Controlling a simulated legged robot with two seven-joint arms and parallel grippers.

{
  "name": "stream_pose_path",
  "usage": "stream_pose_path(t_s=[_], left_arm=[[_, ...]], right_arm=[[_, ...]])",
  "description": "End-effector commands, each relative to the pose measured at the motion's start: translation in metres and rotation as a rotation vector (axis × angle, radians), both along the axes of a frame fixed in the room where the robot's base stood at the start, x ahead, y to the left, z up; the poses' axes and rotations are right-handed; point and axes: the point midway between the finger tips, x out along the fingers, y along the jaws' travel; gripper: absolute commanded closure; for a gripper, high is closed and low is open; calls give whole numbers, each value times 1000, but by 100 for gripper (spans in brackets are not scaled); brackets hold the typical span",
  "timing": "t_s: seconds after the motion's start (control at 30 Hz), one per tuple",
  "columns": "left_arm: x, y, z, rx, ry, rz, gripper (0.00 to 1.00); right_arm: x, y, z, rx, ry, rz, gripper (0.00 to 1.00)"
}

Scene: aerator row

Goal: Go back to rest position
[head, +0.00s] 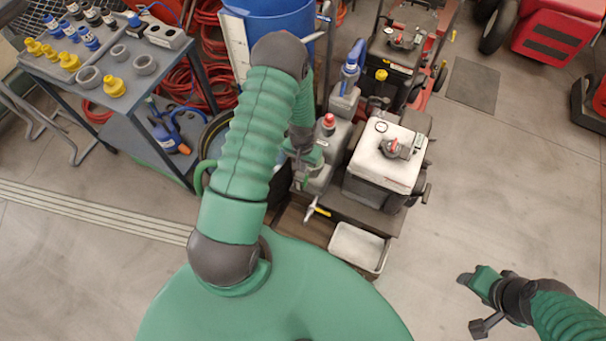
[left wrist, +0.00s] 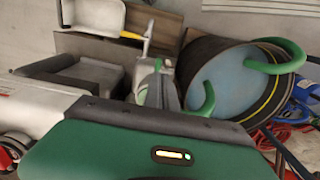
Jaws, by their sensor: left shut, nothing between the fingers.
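My left arm comes up in the middle of the head view, bends at its elbow and reaches down beside the grey machine. My left gripper (head: 308,168) is partly hidden by the arm there. In the left wrist view its fingers (left wrist: 157,88) are together, with nothing seen between them. I cannot tell whether it touches the machine.
A grey machine with a white-topped box (head: 388,158) stands beside the left gripper. A white tray (head: 357,247) and a yellow-marked lever (head: 319,210) are nearer me. A blue barrel (head: 275,22) stands behind. A cart (head: 118,95) with fittings is left.

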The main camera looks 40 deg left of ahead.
Motion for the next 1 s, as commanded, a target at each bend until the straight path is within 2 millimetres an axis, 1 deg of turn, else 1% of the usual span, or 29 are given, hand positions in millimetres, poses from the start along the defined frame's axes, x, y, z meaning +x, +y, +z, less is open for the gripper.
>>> stream_pose_path(t_s=[0.33, 0.37, 0.43, 0.47, 0.53, 0.57, 0.6, 0.63, 0.67, 0.7, 0.77, 0.8, 0.9, 1.0], left_arm=[[0, 0, -2, 0, 1, 0, 100], [0, 0, 0, 0, 0, -1, 100], [3, -4, 12, 3, -6, -10, 100], [6, -7, 23, 7, -12, -18, 100], [13, -19, 60, 17, -33, -47, 100], [16, -26, 81, 23, -46, -63, 100], [17, -39, 111, 29, -62, -86, 100], [17, -49, 134, 34, -76, -106, 100], [15, -60, 156, 38, -90, -126, 100], [11, -75, 185, 42, -108, -152, 100], [1, -96, 224, 46, -137, -188, 100], [-8, -110, 246, 46, -154, -212, 100], [-31, -136, 288, 43, -193, -262, 100], [-49, -151, 309, 38, -218, -293, 100]], right_arm=[[0, 0, -1, 0, 0, 0, 50], [0, 0, -1, 0, 0, 0, 50], [0, 0, 2, 0, 0, 0, 50], [0, 0, 4, 0, 0, 0, 50], [0, 0, 12, 0, 1, 0, 50], [0, 0, 17, 0, 0, 0, 50], [0, 0, 22, 0, 0, 0, 50], [0, 0, 27, 0, 0, 0, 50], [0, 0, 31, 0, 0, 0, 50], [0, 0, 36, 0, 0, 0, 50], [0, 0, 44, 0, 0, 0, 50], [0, 0, 49, 0, 0, 0, 50], [0, 0, 58, 0, 0, 0, 50], [0, 0, 62, 0, 0, 0, 50]])
